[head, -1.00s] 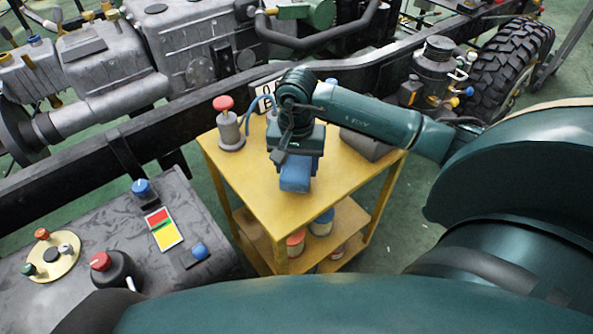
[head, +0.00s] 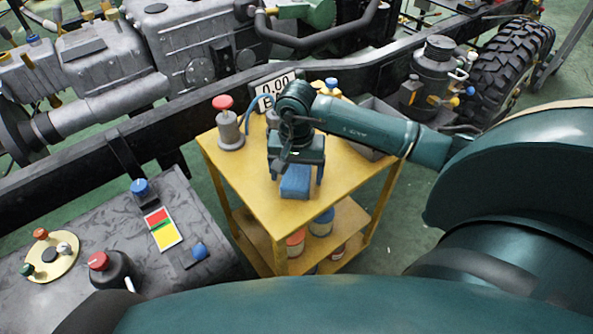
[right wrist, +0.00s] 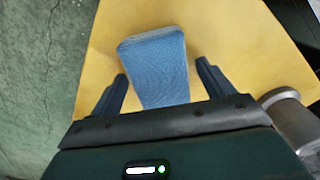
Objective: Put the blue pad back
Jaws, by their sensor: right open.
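The blue pad (head: 295,183) lies on the top of the yellow cart (head: 262,205), near its front middle. In the right wrist view the pad (right wrist: 155,65) lies between and beyond the two fingers, with a gap on each side. My right gripper (head: 296,180) is open above the pad, its fingers pointing down on either side of it. The right wrist view shows the same open gripper (right wrist: 163,82). The gripper body hides the far part of the pad. My left gripper is not in view.
A red-capped grey bottle (head: 228,124) stands at the cart's left corner. Cans (head: 321,222) sit on the lower shelf. A dark tank with knobs (head: 110,225) is at left.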

